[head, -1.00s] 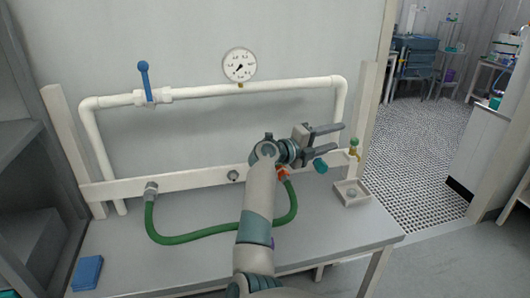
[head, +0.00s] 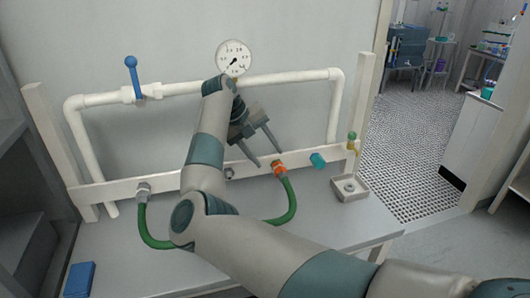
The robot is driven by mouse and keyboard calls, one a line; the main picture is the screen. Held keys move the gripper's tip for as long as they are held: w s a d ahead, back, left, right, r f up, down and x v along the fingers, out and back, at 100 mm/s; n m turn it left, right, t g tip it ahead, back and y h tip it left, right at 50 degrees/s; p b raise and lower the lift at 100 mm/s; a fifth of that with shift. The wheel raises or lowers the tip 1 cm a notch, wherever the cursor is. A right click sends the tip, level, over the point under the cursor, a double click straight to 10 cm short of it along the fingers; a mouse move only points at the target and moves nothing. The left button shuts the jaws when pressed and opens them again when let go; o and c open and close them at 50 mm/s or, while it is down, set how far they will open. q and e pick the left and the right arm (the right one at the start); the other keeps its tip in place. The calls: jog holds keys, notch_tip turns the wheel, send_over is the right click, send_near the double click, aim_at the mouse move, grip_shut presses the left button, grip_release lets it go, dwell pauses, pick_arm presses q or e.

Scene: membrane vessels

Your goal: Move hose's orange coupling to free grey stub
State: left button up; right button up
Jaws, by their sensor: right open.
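The hose's orange coupling (head: 279,169) sits on the white rail (head: 108,190), right of centre. The green hose (head: 291,204) hangs from it and loops left to a metal fitting (head: 143,190); my right arm hides the middle of the loop. A bare grey stub (head: 229,173) sticks out of the rail between the two hose ends. My right gripper (head: 270,155) is open and empty. Its fingers point down and right, with the tips just above and left of the orange coupling in the picture. My left gripper is not in view.
A white pipe with a blue-handled valve (head: 133,75) and a gauge (head: 233,58) runs above the rail. A teal cap (head: 318,160), a brass tap (head: 352,141) and a small tray (head: 349,188) are at right. A blue block (head: 80,278) lies front left.

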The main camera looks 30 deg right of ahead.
aim_at(277, 169)
jog(key=p+x, duration=0.2)
jog(key=x, duration=0.4)
jog(key=shift+d+f+p, duration=0.2)
jog(key=shift+d+p, duration=0.05)
jog(key=shift+p, duration=0.1)
jog(key=shift+s+d+f, duration=0.1)
jog(key=shift+d+f, duration=0.1)
jog(key=shift+f, duration=0.25)
grip_shut()
